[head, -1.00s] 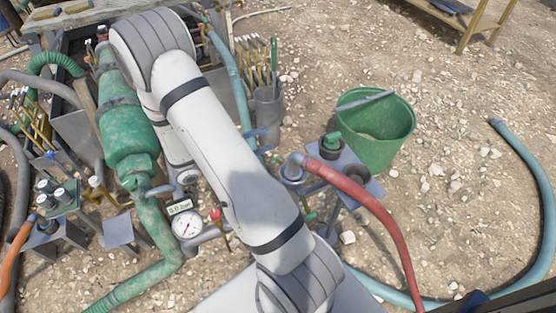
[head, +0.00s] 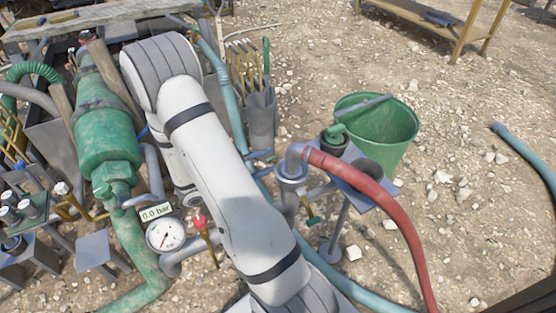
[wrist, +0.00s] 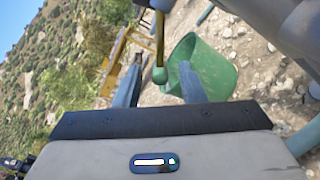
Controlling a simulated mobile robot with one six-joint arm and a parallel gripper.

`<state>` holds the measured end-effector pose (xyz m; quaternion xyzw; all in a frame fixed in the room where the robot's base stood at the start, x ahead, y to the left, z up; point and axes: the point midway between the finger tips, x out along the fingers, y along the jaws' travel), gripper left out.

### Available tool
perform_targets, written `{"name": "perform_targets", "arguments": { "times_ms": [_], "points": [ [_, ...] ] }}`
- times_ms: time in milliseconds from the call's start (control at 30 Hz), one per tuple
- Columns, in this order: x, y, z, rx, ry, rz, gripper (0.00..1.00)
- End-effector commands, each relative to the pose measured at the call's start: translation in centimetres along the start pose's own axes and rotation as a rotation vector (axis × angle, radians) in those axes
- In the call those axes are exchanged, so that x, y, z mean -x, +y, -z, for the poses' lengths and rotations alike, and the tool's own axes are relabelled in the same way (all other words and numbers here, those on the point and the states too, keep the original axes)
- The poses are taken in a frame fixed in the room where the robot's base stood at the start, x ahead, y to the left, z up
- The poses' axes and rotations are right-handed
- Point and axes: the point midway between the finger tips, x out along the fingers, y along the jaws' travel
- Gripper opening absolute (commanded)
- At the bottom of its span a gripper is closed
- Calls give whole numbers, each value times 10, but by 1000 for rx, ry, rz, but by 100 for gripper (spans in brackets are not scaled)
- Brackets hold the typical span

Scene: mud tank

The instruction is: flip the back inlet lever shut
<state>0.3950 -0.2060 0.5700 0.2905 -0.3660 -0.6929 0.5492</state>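In the wrist view a brass lever with a green ball knob (wrist: 160,74) hangs between the two fingers of my gripper (wrist: 160,82). The fingers are apart, one on each side of the knob, with a gap visible on both sides. In the head view my gripper is hidden behind my arm. A lever with a red knob (head: 199,221) stands beside the pressure gauge (head: 165,235). A lever with a green end (head: 309,212) hangs by the grey pipe fitting. I cannot tell which of these is the back inlet lever.
A red hose (head: 395,222) curves from the grey fitting (head: 292,172) past the green bucket (head: 405,125). A green pump body (head: 105,145) stands left of my arm. A grey tube (head: 261,118) holds rods. Stony ground lies open to the right.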

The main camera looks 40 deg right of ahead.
Motion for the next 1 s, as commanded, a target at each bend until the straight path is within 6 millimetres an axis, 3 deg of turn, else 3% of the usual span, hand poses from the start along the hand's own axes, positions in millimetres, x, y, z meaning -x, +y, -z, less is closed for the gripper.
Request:
{"name": "perform_targets", "arguments": {
  "times_ms": [233, 633, 1000],
  "points": [
    [-34, -1, 0, 0, -3, 2, 37],
    [-42, 0, 0, 0, -2, 1, 37],
    [-42, 0, 0, 0, -2, 1, 6]
  ]
}}
